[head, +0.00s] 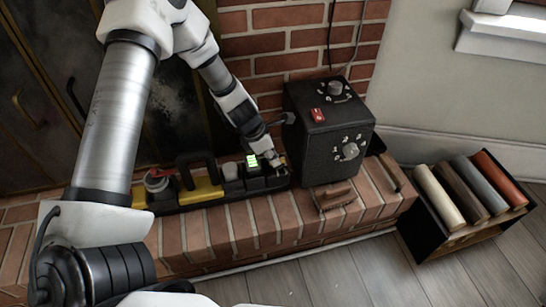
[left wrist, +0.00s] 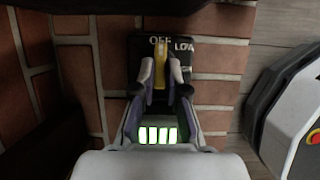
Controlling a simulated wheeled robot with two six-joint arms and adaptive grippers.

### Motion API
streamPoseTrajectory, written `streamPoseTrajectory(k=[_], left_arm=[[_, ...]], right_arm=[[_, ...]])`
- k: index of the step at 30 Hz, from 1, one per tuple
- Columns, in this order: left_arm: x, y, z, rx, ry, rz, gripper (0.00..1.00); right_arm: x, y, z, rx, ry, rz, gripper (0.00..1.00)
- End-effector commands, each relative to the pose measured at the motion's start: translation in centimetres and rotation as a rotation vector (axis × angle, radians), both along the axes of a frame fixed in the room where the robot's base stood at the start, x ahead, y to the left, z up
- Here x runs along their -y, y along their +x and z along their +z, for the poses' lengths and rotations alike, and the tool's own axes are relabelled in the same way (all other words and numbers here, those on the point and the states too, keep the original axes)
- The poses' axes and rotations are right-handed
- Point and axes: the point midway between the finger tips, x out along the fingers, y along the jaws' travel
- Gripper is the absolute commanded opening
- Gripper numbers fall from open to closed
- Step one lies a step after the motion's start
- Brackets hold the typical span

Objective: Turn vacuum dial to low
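The vacuum (head: 203,192) is a long black and yellow unit with a handle, lying along the brick hearth. Its dial has a yellow pointer (left wrist: 160,70) and white lettering on a black panel (left wrist: 215,59). The pointer points up toward "OFF"; "LOW" is to its right, partly covered. My left gripper (left wrist: 160,88) reaches down over the vacuum's right end, seen also in the head view (head: 277,163). Its fingers stand apart on both sides of the pointer; I cannot tell if they touch it. A green-lit bar display (left wrist: 158,135) shows between the fingers. My right gripper is out of view.
A black box (head: 325,130) with knobs and a red switch (head: 317,115) stands close right of the gripper. A small brush-like thing (head: 335,196) lies before it. A rack of coloured rolls (head: 470,192) stands on the floor at right. The front brick edge (head: 250,225) is mostly clear.

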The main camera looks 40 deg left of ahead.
Motion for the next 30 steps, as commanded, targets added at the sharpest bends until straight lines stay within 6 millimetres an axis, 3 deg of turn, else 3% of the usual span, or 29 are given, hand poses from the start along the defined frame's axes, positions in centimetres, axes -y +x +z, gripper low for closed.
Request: streamPoseTrajectory(k=[14, 30], left_arm=[[-0.1, 0.0, 0.2, -0.002, 0.001, -0.085, 0.00], [-0.3, 0.4, 0.3, -0.004, 0.000, -0.505, 0.00]], right_arm=[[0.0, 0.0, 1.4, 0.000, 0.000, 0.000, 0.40], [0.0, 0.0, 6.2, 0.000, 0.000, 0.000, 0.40]])
